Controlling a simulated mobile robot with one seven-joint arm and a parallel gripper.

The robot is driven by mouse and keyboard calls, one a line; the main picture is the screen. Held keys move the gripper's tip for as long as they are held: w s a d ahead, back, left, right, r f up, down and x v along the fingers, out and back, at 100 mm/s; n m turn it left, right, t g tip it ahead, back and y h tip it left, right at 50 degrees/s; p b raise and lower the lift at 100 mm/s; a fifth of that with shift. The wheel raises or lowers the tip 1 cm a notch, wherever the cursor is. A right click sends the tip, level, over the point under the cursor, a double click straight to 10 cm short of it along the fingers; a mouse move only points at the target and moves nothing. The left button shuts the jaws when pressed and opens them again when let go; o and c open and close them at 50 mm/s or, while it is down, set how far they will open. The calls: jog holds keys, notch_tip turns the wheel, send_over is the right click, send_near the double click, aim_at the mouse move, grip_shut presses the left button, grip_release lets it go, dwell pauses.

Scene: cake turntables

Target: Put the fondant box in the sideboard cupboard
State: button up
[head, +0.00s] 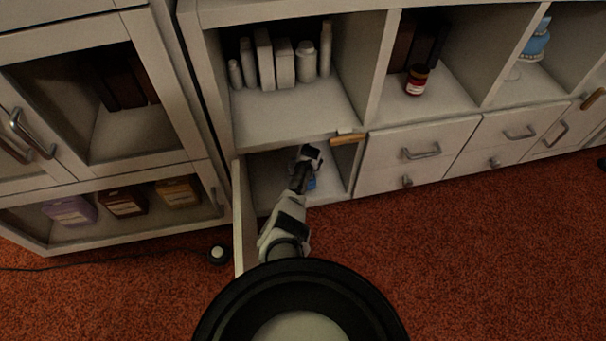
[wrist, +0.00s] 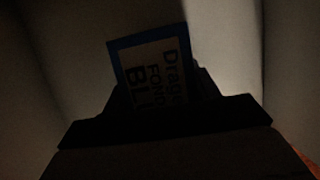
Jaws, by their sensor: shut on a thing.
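The fondant box is blue with a white label; its label shows in the wrist view (wrist: 152,72), just beyond my gripper, and reads in part "Drage", "FOND" and "BL". In the head view only a small blue patch of the box (head: 311,184) shows beside my arm. My gripper (wrist: 165,100) is shut on the box, inside the open sideboard cupboard (head: 262,185). My gripper's fingers are mostly dark, and the cupboard interior is dim. The cupboard door (head: 240,215) stands open, to the left of my arm. Whether the box touches the cupboard floor cannot be told.
White containers (head: 284,62) stand on the shelf above the cupboard. A wooden-handled thing (head: 347,139) lies at that shelf's front edge. A red-labelled jar (head: 417,80) stands in the compartment to the right. A cable with a round end (head: 218,254) lies on the red carpet.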

jog(key=shift+r, duration=0.15)
jog(key=shift+f+b, duration=0.6)
jog(key=shift+f, duration=0.1)
jog(key=o, duration=1.1)
jog(key=shift+o, duration=0.2)
jog(key=shift+r, duration=0.1)
jog(key=p+v, duration=0.1)
jog(key=p, duration=0.1)
jog(key=p+v, duration=0.4)
jog(key=shift+w+r, duration=0.15)
jog(key=shift+w, duration=0.25)
jog(key=s+d+f+p, duration=0.1)
jog(key=s+d+p, duration=0.1)
jog(key=s+p, duration=0.8)
jog(key=shift+s, duration=0.85)
jog(key=shift+d, duration=0.15)
